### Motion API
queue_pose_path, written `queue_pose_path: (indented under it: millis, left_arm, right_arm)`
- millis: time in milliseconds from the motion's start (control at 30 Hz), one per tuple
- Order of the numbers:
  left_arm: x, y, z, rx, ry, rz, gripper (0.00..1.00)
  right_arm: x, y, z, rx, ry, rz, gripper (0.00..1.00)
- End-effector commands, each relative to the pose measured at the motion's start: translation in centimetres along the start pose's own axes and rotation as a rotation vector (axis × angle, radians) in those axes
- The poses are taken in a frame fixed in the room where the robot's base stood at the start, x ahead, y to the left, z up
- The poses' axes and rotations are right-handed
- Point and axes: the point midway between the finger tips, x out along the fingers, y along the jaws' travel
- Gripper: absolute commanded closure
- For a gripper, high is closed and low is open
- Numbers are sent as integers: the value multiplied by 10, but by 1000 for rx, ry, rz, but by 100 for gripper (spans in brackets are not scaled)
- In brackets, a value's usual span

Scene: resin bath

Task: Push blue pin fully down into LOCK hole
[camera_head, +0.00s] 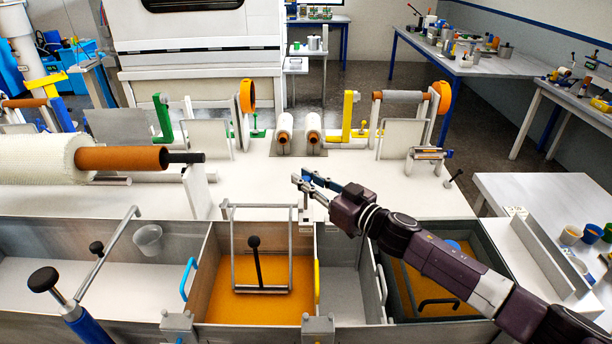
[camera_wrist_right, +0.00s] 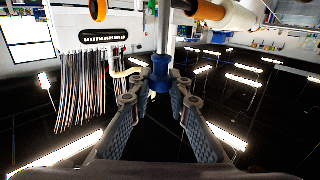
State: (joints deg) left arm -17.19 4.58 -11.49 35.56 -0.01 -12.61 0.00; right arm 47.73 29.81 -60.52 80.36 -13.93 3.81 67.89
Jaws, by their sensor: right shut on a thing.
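My right gripper (camera_head: 303,181) reaches in from the lower right in the head view, above the front edge of the white deck. In the right wrist view, my right gripper (camera_wrist_right: 160,86) is shut on the blue pin (camera_wrist_right: 160,70). The pin's blue part is between the fingertips, and a grey shaft runs away from it. In the head view the fingers mostly hide the blue part. A short grey upright shows just below the fingertips, above the tank rim. The LOCK hole cannot be made out, so I cannot tell how deep the pin sits. My left gripper is not in view.
A wire frame (camera_head: 234,258) with a black-knobbed handle stands in the orange bath (camera_head: 222,302) below the gripper. Two white rolls (camera_head: 285,128) stand behind it on the deck. A large white roll (camera_head: 40,158) extends in from the left. A white cup (camera_head: 148,240) is in the left tank.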

Motion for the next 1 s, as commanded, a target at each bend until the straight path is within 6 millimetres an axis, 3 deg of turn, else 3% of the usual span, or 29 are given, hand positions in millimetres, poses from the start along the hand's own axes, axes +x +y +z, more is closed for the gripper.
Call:
queue_pose_path:
  millis: [333, 1000]
  left_arm:
    - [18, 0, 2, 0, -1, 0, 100]
    - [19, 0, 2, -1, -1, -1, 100]
  right_arm:
    - [0, 1, 26, 0, 1, 1, 100]
    - [0, 0, 28, 0, 1, 1, 100]
